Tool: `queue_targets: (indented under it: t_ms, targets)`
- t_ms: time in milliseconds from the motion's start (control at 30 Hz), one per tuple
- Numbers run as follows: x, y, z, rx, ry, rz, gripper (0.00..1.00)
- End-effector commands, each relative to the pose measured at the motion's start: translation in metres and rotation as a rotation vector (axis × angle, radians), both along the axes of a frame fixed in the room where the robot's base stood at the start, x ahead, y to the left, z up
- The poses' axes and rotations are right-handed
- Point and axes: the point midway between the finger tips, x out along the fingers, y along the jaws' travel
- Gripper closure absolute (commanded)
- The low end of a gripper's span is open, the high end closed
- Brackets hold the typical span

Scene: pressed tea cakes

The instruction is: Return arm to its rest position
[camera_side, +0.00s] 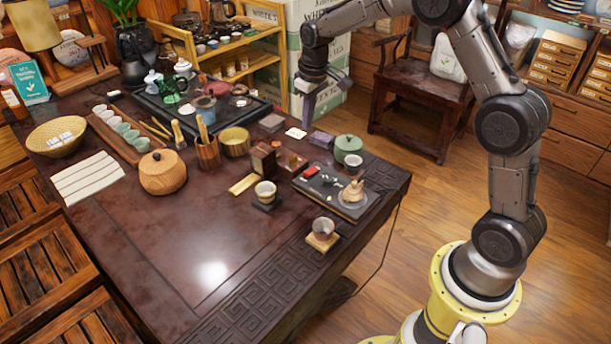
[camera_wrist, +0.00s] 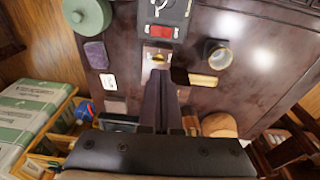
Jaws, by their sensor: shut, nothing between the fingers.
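My gripper (camera_side: 307,97) hangs above the far right part of the dark tea table, fingers pointing down. In the wrist view its two dark fingers (camera_wrist: 161,78) lie together with nothing between them. The dark wooden table (camera_side: 190,225) fills the left of the side view. A small purple block (camera_side: 321,139) and a white card (camera_side: 296,133) lie on the table near and below the fingers. A green lidded jar (camera_side: 348,148) stands to the right of them; it also shows in the wrist view (camera_wrist: 86,14).
A black tray with a red item (camera_side: 312,170) and a brown teapot (camera_side: 353,192) lies near the table's right edge. Cups, a round wooden pot (camera_side: 162,172) and a tea tray (camera_side: 180,112) stand further left. A shelf (camera_side: 283,70), boxes and a chair (camera_side: 425,85) stand behind.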

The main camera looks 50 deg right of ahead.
Motion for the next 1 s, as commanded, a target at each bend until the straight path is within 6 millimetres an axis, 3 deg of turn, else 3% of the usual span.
queue_targets:
  t_ms: [33, 200, 400, 500, 633, 733, 900, 1000]
  targets:
    - [-0.006, 0.009, 0.031, -0.009, -0.049, 0.015, 1.0]
    - [-0.048, 0.035, 0.106, -0.024, -0.163, 0.045, 1.0]
    - [-0.119, 0.061, 0.163, -0.027, -0.275, 0.062, 1.0]
    - [-0.159, 0.072, 0.178, -0.023, -0.324, 0.065, 1.0]
    - [-0.214, 0.083, 0.185, -0.014, -0.381, 0.063, 1.0]
    - [-0.255, 0.089, 0.178, -0.003, -0.413, 0.056, 1.0]
    - [-0.309, 0.093, 0.147, 0.017, -0.422, 0.029, 1.0]
    - [-0.324, 0.094, 0.128, 0.025, -0.392, 0.006, 1.0]
